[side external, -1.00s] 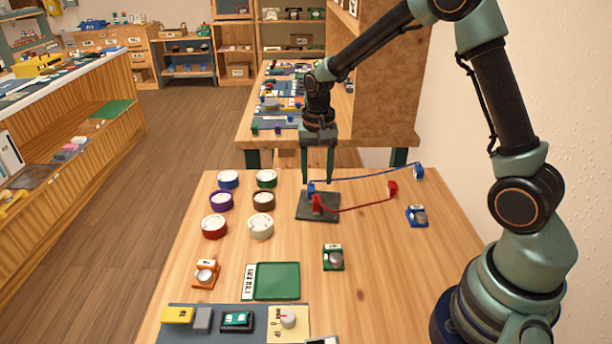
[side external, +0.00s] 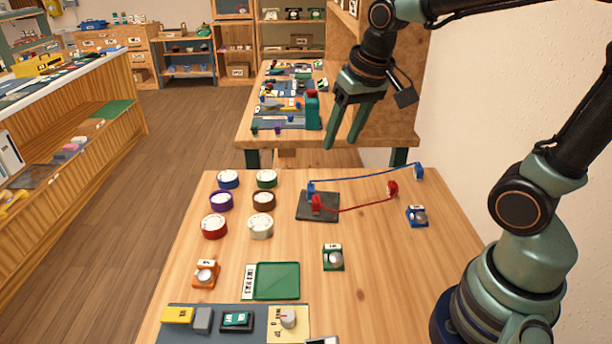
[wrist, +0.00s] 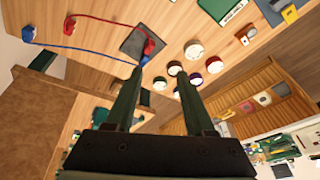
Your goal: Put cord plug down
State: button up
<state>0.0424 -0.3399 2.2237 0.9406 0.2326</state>
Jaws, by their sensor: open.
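A blue cord plug (side external: 311,188) and a red cord plug (side external: 316,204) stand side by side on a dark square pad (side external: 319,213). The blue cord runs right to a blue end block (side external: 419,172). The red cord runs right to a red end block (side external: 392,188). My gripper (side external: 342,143) is open and empty, raised above and behind the pad, apart from both plugs. In the wrist view my open fingers (wrist: 158,90) show with the blue plug (wrist: 144,60) beyond the left fingertip and the red plug (wrist: 150,46) near it.
Several round dials, including a white one (side external: 261,226), stand left of the pad. A green tray (side external: 277,281), a green device (side external: 333,257) and a blue device (side external: 417,216) sit on the table. A wooden panel (side external: 385,95) stands behind my gripper. The table's middle is mostly clear.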

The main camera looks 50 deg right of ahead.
jog(key=shift+s+a+r+n+t, duration=0.15)
jog(key=shift+s+a+n+t, duration=0.15)
jog(key=shift+s+n, duration=0.45)
jog(key=shift+s+a+r+n+t, duration=0.15)
jog(key=shift+s+n+t, duration=0.2)
jog(key=shift+s, duration=0.65)
jog(key=shift+s+a+r+n+t, duration=0.1)
jog(key=shift+s+a+n+t, duration=0.3)
jog(key=shift+s, duration=0.5)
jog(key=shift+d, duration=0.15)
jog(key=shift+o, duration=0.5)
